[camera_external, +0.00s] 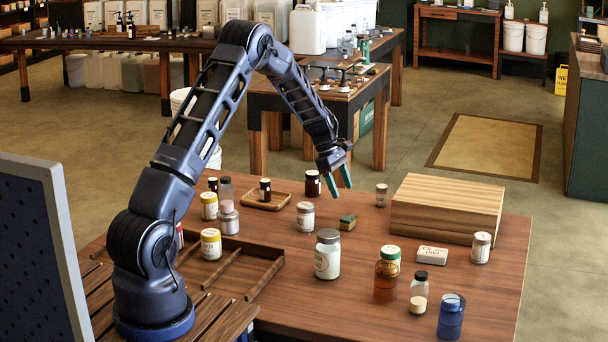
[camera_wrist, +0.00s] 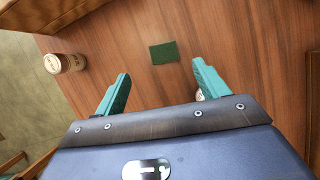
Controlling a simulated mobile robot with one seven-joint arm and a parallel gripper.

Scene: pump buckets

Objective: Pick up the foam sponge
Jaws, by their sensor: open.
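The foam sponge (camera_external: 347,222) is a small block with a green top and a yellowish side, lying flat on the wooden table. In the wrist view its green top (camera_wrist: 164,52) shows ahead of and between my fingertips. My gripper (camera_external: 336,183) has teal fingers and hangs above the table, higher than the sponge and apart from it. The fingers also show in the wrist view (camera_wrist: 160,76), spread wide with nothing between them.
A white jar (camera_external: 305,217) stands left of the sponge, and a larger grey-lidded jar (camera_external: 327,255) stands in front. A striped wooden block (camera_external: 446,208) lies to the right. Bottles (camera_external: 387,275) stand at front right. Bare table surrounds the sponge closely.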

